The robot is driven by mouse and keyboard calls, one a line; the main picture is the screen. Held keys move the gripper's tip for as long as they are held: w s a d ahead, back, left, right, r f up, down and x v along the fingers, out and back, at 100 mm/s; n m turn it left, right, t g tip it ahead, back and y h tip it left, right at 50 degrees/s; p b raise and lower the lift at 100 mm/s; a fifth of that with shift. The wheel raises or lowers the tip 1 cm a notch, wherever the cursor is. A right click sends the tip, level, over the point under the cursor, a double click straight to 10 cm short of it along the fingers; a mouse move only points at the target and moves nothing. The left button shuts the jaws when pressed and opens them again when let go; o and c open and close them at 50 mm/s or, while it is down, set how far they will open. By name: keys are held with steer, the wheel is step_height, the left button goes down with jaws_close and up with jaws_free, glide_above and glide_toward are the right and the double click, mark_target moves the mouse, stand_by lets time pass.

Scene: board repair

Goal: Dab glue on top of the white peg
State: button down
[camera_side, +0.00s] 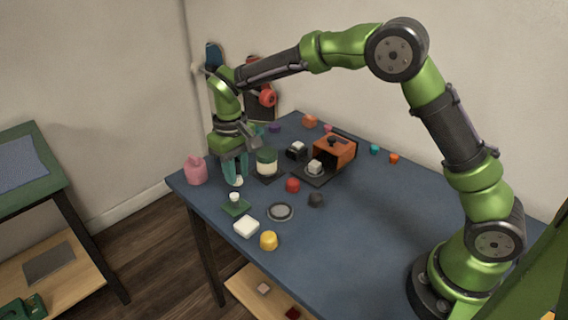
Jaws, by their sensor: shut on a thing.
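The white peg (235,196) stands upright on a small green board (236,208) near the table's left corner. My gripper (236,174) points down just above and behind the peg in the picture. Its teal fingers are shut on a slim thing with a pale tip (239,182), perhaps a glue applicator; the fingers hide most of it. The tip looks close to the peg's top, but I cannot tell whether they touch. A jar with a dark green top and pale body (266,163) stands on a dark mat to the right, perhaps the glue.
A pink container (196,170) stands left of my gripper. A white block (246,227), yellow knob (268,241) and round grey dish (280,211) lie in front. An orange machine (334,151) stands behind right. The table (370,230) is clear at right.

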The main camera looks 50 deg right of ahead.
mark_target(238, 182)
steer(key=shift+f, duration=2)
steer(key=shift+w+f, duration=0.45)
steer(key=shift+f, duration=0.25)
steer(key=shift+w, duration=1.5)
steer(key=shift+s, duration=2.05)
steer(key=shift+w+r, duration=0.15)
steer(key=shift+r, duration=3.95)
steer(key=shift+d, duration=0.1)
